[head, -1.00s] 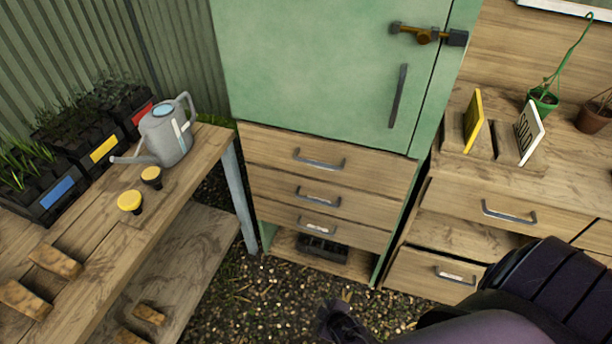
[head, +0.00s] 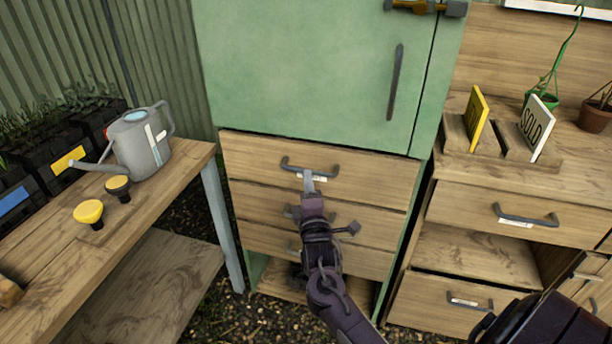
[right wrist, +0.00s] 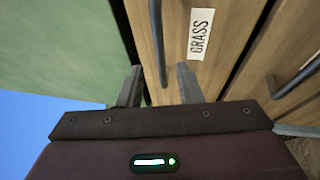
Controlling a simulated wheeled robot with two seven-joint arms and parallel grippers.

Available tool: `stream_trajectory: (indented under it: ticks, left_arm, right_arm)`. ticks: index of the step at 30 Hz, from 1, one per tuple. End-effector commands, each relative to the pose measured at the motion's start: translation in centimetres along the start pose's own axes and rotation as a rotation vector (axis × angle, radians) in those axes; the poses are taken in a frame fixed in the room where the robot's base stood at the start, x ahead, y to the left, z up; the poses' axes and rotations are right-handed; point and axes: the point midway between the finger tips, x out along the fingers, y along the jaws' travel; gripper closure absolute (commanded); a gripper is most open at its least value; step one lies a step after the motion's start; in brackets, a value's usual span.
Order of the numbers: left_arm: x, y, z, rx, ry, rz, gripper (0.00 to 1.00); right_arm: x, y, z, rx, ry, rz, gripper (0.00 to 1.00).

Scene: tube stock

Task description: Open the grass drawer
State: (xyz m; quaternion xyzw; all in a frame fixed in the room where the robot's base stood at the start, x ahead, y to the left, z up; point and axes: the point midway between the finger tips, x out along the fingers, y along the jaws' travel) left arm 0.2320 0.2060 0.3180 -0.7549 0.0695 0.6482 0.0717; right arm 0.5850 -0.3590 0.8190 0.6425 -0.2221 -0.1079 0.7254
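The grass drawer (head: 378,173) is the top wooden drawer under the green door, and it is shut. Its white "GRASS" label (right wrist: 201,34) reads clearly in the right wrist view. Its dark curved handle (head: 292,165) is at the front, and it also shows in the right wrist view (right wrist: 156,35). My right gripper (head: 308,178) is at this handle. In the right wrist view its fingers (right wrist: 159,84) are apart, one on each side of the handle, with visible gaps. My left gripper is not in view.
Two lower drawers (head: 372,222) are partly hidden behind my right arm. The green door (head: 300,70) above is shut. A side cabinet (head: 455,205) stands at right. At left, a bench (head: 165,190) holds a watering can (head: 140,145) and two yellow-topped tools.

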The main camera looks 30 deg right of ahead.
Motion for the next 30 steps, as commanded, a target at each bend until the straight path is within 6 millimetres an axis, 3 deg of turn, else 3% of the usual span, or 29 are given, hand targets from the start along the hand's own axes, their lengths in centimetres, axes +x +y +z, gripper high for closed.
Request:
stream_trajectory:
  ticks: [3,9,20,28,30]
  left_arm:
    - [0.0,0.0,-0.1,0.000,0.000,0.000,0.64]
    - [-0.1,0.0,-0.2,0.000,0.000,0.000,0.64]
    - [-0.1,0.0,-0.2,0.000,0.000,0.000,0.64]
    - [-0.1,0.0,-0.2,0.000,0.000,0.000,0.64]
    - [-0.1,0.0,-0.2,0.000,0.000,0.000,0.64]
  right_arm:
    - [2.2,0.1,0.0,0.001,0.000,0.001,0.68]
    - [4.7,-0.1,0.0,0.000,0.001,-0.001,0.68]
    - [5.4,-0.1,0.0,0.001,0.002,-0.003,0.68]
    - [5.4,-0.1,-0.1,0.001,0.002,-0.003,1.00]
    - [5.4,-0.1,-0.1,0.001,0.002,-0.003,1.00]
